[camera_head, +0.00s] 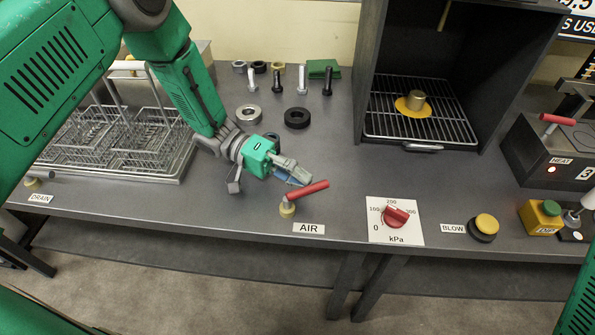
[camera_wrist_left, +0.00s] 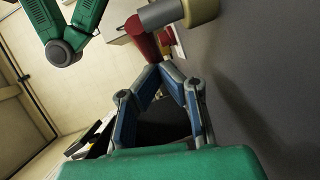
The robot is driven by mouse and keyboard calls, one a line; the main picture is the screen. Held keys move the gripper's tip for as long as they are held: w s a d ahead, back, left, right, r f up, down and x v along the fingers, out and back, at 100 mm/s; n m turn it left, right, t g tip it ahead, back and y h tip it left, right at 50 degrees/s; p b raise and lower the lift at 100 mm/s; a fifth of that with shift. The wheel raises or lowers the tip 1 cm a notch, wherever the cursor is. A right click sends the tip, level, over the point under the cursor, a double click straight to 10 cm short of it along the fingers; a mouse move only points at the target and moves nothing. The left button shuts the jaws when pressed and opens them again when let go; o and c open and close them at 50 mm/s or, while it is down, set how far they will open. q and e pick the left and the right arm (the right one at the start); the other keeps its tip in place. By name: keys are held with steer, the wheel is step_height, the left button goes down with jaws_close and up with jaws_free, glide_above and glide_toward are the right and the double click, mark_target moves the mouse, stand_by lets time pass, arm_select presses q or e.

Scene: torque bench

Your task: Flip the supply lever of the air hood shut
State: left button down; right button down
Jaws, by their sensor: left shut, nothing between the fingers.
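The supply lever has a red handle (camera_head: 307,189) on a small brass base (camera_head: 287,210), behind the AIR label (camera_head: 308,228) at the bench's front. The handle points right and slightly back from its base. My left gripper (camera_head: 300,179) is shut and empty, just behind the handle. In the left wrist view, the closed fingertips (camera_wrist_left: 163,72) are right by the end of the red handle (camera_wrist_left: 143,38); I cannot tell whether they touch it. The dark hood (camera_head: 369,75) stands at the back right with a grate inside. My right gripper is out of view.
A red pressure knob (camera_head: 395,215) on a white dial plate and a yellow BLOW button (camera_head: 486,224) lie to the right along the front edge. A wire rack (camera_head: 110,140) stands at left.

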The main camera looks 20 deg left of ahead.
arm_select(q)
steer(key=shift+s+d+m+g, duration=0.15)
steer(key=shift+d+m+g, duration=0.15)
steer(key=shift+g, duration=0.1)
steer(key=shift+s+d+r+p, duration=0.1)
steer(key=shift+s+d+p, duration=0.05)
steer(key=shift+d+p, duration=0.3)
steer(key=shift+s+d+r+p, duration=0.1)
steer(key=shift+s+d+p, duration=0.05)
steer(key=shift+d+p, duration=0.25)
steer(key=shift+s+d+f, duration=0.1)
steer(key=shift+d, duration=0.05)
steer(key=shift+s+p, duration=0.1)
steer(key=shift+p, duration=0.2)
steer(key=shift+a, duration=0.3)
steer(key=v, duration=0.7)
